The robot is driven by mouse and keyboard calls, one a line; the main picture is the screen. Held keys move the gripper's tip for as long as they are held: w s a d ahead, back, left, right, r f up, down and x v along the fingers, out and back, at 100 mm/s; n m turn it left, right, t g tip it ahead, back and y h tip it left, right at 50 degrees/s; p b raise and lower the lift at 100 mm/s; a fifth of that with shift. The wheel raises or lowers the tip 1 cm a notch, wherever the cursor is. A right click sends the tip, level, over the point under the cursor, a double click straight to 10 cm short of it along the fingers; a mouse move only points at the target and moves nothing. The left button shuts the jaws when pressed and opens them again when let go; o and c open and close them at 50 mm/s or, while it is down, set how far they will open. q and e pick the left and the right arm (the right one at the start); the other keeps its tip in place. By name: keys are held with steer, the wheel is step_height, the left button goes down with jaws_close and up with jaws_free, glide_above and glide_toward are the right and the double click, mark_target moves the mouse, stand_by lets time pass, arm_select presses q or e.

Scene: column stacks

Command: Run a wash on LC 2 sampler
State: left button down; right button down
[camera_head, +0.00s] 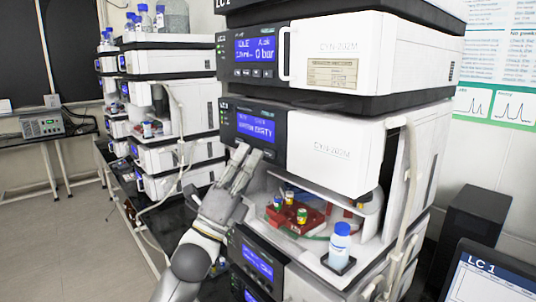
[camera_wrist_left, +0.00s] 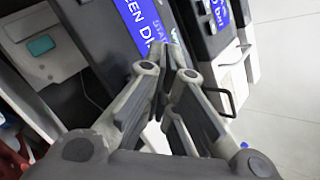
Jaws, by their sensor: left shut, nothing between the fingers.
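The wrist view shows the gripper fingers (camera_wrist_left: 170,85) close together near blue screens. A second stack (camera_head: 170,110) stands farther back left; I cannot read an LC 2 label on it.
The pump module (camera_head: 360,50) above has a blue display. A blue-capped bottle (camera_head: 341,247) stands on a black tray by the bay. A monitor (camera_head: 490,285) reading "LC 1" is at lower right. Tubing hangs along the stacks. Floor (camera_head: 60,240) at left is clear.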

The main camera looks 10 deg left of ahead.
arm_select(q)
steer(key=shift+w+d, duration=0.1)
steer(key=shift+w, duration=0.05)
stand_by(0.4)
steer(key=shift+w+d, duration=0.2)
steer(key=shift+w+d+b, duration=0.2)
steer(key=shift+w+b, duration=0.1)
steer(key=shift+w, duration=0.05)
stand_by(0.7)
steer(key=shift+s, duration=0.1)
steer(key=shift+s+a, duration=0.55)
steer(key=shift+s, duration=0.05)
stand_by(0.3)
steer(key=s+a, duration=0.1)
steer(key=s, duration=0.1)
steer(key=s+a, duration=0.2)
stand_by(0.4)
stand_by(0.4)
